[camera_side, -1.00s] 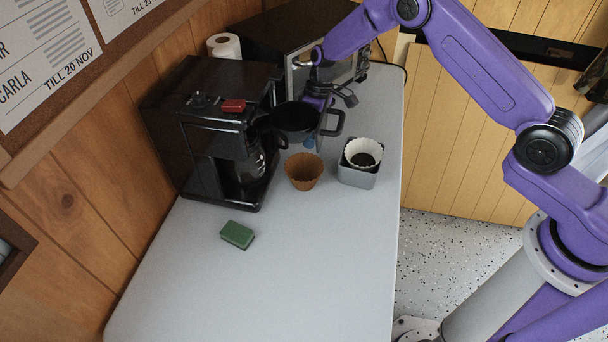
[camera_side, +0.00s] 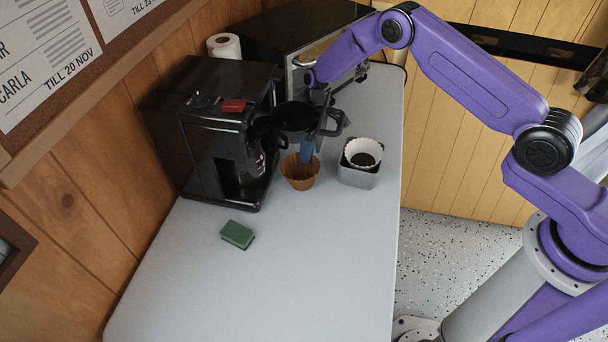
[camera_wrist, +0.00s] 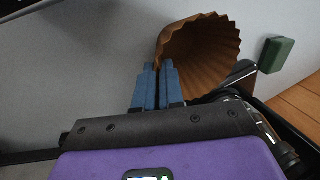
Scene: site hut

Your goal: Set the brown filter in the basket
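The brown filter (camera_side: 298,179) is a fluted paper cup standing open side up on the table, right of the coffee maker. It also shows in the wrist view (camera_wrist: 207,45). My gripper (camera_side: 305,158) points down at its rim. In the wrist view its two blue fingers (camera_wrist: 159,68) straddle the rim wall, one inside the cup and one outside, with a narrow gap between them. Whether they pinch the wall is unclear.
The black coffee maker (camera_side: 215,105) with a glass jug stands at left. A grey container (camera_side: 357,179) holding white filters is right of the brown filter. A green sponge (camera_side: 237,235) lies in front. A toaster oven and paper roll (camera_side: 224,46) stand behind. The table's front is clear.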

